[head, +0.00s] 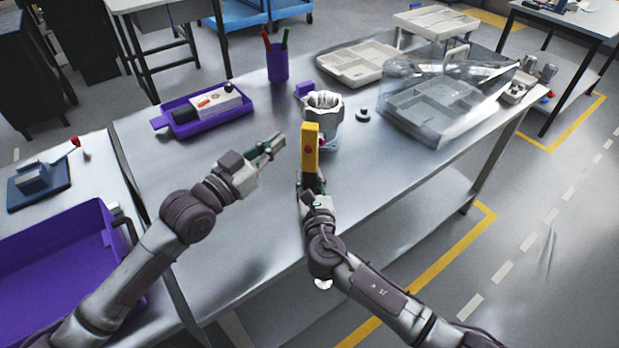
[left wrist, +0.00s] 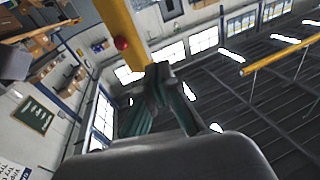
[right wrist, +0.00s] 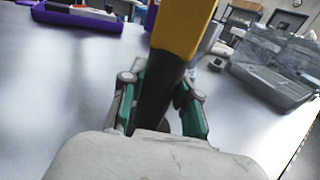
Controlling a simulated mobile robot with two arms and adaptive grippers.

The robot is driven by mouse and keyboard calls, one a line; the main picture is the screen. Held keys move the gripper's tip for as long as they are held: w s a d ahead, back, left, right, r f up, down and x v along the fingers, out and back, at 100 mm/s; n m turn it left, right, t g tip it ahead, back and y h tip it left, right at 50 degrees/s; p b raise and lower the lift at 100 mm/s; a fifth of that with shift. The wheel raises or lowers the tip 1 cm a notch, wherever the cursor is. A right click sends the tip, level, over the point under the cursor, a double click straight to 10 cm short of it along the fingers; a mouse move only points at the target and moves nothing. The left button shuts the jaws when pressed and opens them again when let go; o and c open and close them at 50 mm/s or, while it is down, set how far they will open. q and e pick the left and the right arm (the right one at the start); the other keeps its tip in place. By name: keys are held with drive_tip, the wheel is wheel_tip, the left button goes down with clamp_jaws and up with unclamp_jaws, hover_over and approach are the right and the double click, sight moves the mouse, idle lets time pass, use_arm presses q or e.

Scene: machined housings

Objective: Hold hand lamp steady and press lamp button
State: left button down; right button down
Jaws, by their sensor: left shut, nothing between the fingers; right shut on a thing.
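The hand lamp (head: 310,150) is a yellow bar with a dark lower end, held upright above the metal table in the head view. My right gripper (right wrist: 160,95) is shut on its dark lower part. The red lamp button (head: 308,149) is on the yellow body and also shows in the left wrist view (left wrist: 122,43). My left gripper (head: 278,142) is shut and empty, to the left of the lamp and apart from it in the head view. In the left wrist view its fingertips (left wrist: 163,75) appear just below and right of the button.
A machined housing (head: 323,103) stands behind the lamp, with a small dark knob (head: 362,115) to its right. A purple tray (head: 205,118) and a purple pen cup (head: 278,65) are further back. A clear-covered tray (head: 430,105) is at right. The front table surface is clear.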

sight(303, 161)
use_arm(q)
drive_tip(key=s+d+f+m+t+h, duration=0.1)
drive_tip(key=s+d+f+m+h, duration=0.15)
drive_tip(key=s, duration=0.25)
drive_tip(key=s+d+f+m+h, duration=0.1)
drive_tip(key=s+d+h, duration=0.15)
drive_tip(key=s, duration=0.25)
drive_tip(key=shift+w+d, duration=0.2)
drive_tip(key=shift+w, duration=1.9)
drive_tip(key=shift+w+d, duration=0.15)
drive_tip(key=shift+w, duration=1.9)
drive_tip(key=shift+w, duration=0.1)
drive_tip(key=shift+w, duration=0.45)
drive_tip(key=shift+s, duration=0.55)
